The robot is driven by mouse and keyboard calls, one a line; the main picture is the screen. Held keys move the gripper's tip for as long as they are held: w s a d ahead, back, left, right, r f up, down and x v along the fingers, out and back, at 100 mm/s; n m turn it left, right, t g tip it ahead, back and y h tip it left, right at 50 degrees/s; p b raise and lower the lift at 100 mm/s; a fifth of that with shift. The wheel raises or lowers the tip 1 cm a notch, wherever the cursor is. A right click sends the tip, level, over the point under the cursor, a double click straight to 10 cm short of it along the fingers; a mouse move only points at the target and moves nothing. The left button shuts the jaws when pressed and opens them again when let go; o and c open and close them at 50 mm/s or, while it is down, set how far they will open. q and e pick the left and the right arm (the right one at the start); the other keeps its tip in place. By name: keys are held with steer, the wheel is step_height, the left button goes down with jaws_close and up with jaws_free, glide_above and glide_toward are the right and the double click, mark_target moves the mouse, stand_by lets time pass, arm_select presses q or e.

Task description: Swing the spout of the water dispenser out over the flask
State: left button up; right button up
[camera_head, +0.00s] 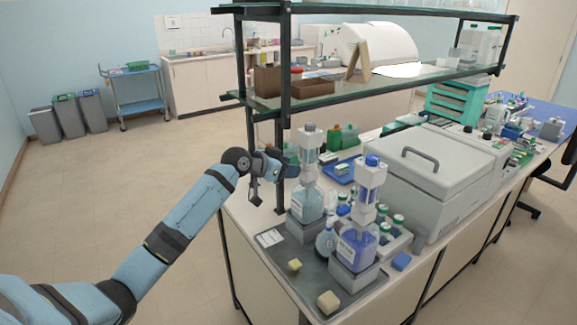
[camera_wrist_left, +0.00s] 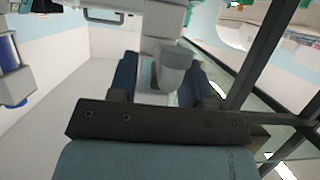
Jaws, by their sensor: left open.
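The water dispenser (camera_head: 308,178), a bottle of pale blue liquid with a white and clear top, stands on a grey block at the back of the tray. My left gripper (camera_head: 272,165) is just left of its top and open. In the left wrist view, a white part with a grey round end (camera_wrist_left: 175,66), seemingly the spout, lies between the open fingers of the gripper (camera_wrist_left: 166,75). I cannot tell whether they touch it. The spout is hard to make out in the head view. The small flask (camera_head: 325,242) with bluish contents stands in front, between the two dispensers.
A second dispenser (camera_head: 360,235) with dark blue liquid stands front right; it also shows in the left wrist view (camera_wrist_left: 12,65). Green-capped bottles stand behind it. A shelf post (camera_head: 281,150) rises close to my gripper. The grey tray (camera_head: 300,272) has two sponge-like blocks.

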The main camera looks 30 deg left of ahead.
arm_select(q)
steer(key=shift+w, duration=0.1)
jaws_close()
stand_by(0.4)
